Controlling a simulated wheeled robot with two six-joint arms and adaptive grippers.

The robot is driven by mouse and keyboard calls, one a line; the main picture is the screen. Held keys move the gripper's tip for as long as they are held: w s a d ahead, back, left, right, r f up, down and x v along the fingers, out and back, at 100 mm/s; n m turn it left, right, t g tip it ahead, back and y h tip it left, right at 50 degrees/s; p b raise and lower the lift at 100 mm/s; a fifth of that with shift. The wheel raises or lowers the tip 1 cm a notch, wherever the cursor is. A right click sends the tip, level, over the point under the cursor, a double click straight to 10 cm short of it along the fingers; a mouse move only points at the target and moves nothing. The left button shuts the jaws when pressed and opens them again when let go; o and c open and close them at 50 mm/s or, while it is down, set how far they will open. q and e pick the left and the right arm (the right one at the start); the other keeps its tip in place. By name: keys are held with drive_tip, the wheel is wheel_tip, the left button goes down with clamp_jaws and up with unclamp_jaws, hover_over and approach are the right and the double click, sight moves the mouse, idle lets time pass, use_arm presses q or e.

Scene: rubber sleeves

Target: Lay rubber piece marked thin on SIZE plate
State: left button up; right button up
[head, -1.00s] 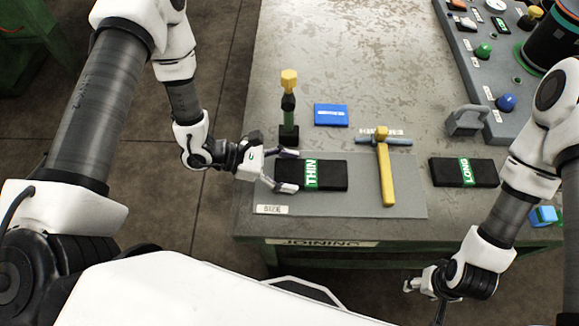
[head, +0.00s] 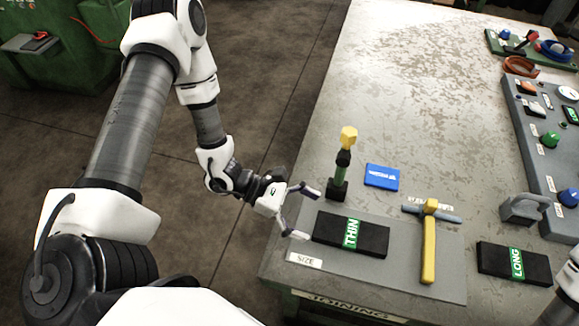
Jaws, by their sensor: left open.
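The black rubber piece with a green THIN label (head: 374,237) lies flat on the grey SIZE plate (head: 393,284), on its left part, above the white SIZE tag. My left gripper (head: 305,213) is open and empty, just left of the piece, with its fingers pointing at the piece's left end; a small gap seems to show between them. My right gripper is out of the picture; only a bit of my right arm shows at the lower right corner.
A yellow-handled T-shaped tool (head: 429,245) lies on the plate's right part. A green stand with a yellow top (head: 344,165) and a blue box (head: 382,177) are behind the plate. A black piece labelled LONG (head: 512,263) lies right.

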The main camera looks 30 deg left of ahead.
use_arm(q)
drive_tip(key=p+v, duration=0.1)
drive_tip(key=v, duration=0.4)
drive_tip(key=shift+r, duration=0.2)
drive_tip(key=shift+s+a+r, duration=0.1)
drive_tip(key=shift+s+a, duration=0.15)
drive_tip(key=shift+a, duration=0.45)
drive_tip(key=shift+c, duration=0.4)
